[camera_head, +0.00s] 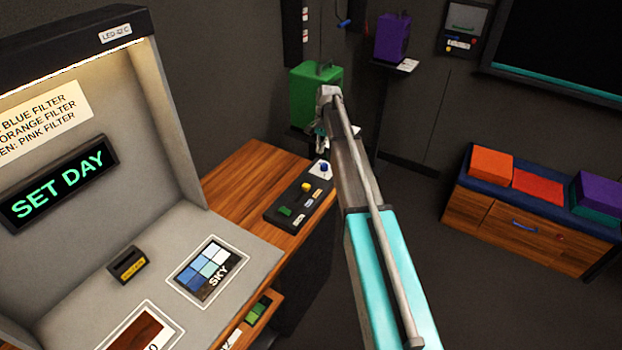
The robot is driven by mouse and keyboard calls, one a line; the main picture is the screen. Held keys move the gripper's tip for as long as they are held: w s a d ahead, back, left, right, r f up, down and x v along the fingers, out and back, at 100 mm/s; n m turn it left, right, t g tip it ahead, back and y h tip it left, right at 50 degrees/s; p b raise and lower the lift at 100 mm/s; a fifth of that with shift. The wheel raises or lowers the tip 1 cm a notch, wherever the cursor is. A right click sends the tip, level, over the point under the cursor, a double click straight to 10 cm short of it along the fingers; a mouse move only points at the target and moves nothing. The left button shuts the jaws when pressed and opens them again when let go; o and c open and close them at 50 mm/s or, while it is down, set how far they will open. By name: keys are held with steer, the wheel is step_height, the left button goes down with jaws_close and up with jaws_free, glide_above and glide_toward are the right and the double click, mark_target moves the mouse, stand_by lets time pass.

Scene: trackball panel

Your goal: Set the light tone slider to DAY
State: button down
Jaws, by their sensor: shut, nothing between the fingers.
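A black control panel (299,193) lies on the wooden desk at the right of the booth. It carries a green part (285,212), a yellow knob (306,186) and a blue knob (323,167). I cannot tell which of these is the light tone slider, nor read any DAY mark. A display (60,184) in the booth reads "SET DAY" in green. My gripper (320,143) is small in the picture, above or behind the far end of the panel. It is shut and holds nothing. Its fingertips are hard to make out.
The grey booth holds a SKY colour card (207,271) and a small black block (128,265). A green canister (314,92) stands behind my gripper. A wooden bench (530,232) with coloured boxes is at the right. The floor between is clear.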

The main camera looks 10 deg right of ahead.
mark_target(301, 196)
steer(key=shift+f, duration=0.2)
steer(key=b+x, duration=0.9)
steer(key=shift+f+b, duration=0.35)
steer(key=shift+b, duration=0.05)
steer(key=shift+s+a+f, duration=0.1)
steer(key=shift+s+a, duration=0.1)
steer(key=shift+s, duration=0.05)
steer(key=shift+s+a+r, duration=0.2)
steer(key=shift+s+a, duration=1)
steer(key=shift+a, duration=0.1)
steer(key=shift+s, duration=0.1)
steer(key=shift+s+a, duration=1.9)
steer(key=shift+a, duration=0.05)
